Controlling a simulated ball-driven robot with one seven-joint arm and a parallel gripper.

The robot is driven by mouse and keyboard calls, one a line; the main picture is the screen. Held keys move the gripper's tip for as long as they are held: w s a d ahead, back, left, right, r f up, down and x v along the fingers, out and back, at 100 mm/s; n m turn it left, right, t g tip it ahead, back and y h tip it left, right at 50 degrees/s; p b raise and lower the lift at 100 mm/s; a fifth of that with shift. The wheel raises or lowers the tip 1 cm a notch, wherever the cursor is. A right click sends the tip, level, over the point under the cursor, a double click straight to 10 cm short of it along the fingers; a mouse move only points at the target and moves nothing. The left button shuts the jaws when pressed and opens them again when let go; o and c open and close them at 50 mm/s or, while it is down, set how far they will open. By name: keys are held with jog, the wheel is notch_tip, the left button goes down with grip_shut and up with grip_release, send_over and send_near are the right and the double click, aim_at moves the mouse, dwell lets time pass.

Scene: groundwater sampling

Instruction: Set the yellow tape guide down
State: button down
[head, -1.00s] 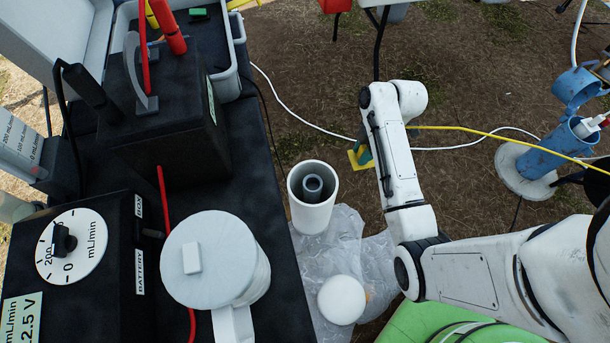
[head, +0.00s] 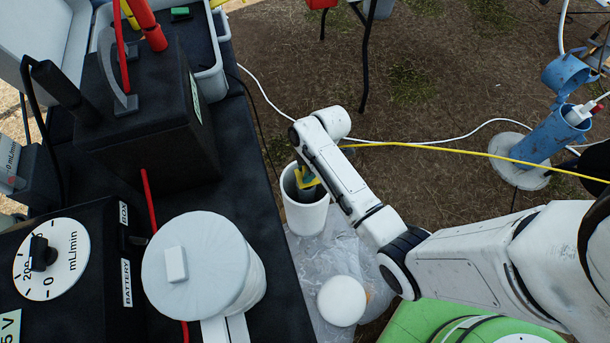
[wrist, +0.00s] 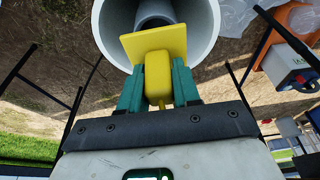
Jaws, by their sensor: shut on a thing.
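The yellow tape guide (wrist: 155,50) is held in my gripper (wrist: 157,90), its green fingers shut on both sides of the guide's stem. In the wrist view its flat plate overlaps the opening of the white pipe (wrist: 100,30), with a narrower grey pipe (wrist: 153,12) inside. In the head view my gripper (head: 306,178) is over the white pipe's mouth (head: 305,215), and the guide (head: 304,182) shows partly beside my arm. I cannot tell whether the guide touches the rim. A yellow tape (head: 450,148) runs from near my gripper to the right.
A blue wellhead (head: 548,135) with its lid open stands on a pale round base at the right. A black-topped table (head: 250,150) with boxes and a white-lidded container (head: 200,275) is at the left. Clear plastic sheeting (head: 310,255) and a white round cap (head: 342,300) lie near the pipe.

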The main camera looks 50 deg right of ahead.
jog(key=shift+d+b+x, duration=0.15)
jog(key=shift+b+x, duration=0.05)
jog(key=shift+x, duration=0.7)
jog(key=shift+d+b+x, duration=0.1)
jog(key=shift+b+x, duration=0.1)
jog(key=shift+x, duration=0.7)
jog(key=shift+s, duration=0.2)
jog(key=c, duration=0.8)
grip_release()
jog(key=shift+f, duration=0.1)
jog(key=p+v, duration=0.3)
jog(key=v, duration=0.9)
jog(key=s+a+r+m+h, duration=0.1)
jog(key=s+a+r+m, duration=0.2)
jog(key=s, duration=0.5)
jog(key=s+a+r+m+h, duration=0.1)
jog(key=s+a+r+m, duration=0.2)
jog(key=s+a+m, duration=0.3)
jog(key=s+m, duration=0.2)
jog(key=shift+r+m+g+h, duration=0.3)
jog(key=shift+g+h, duration=0.1)
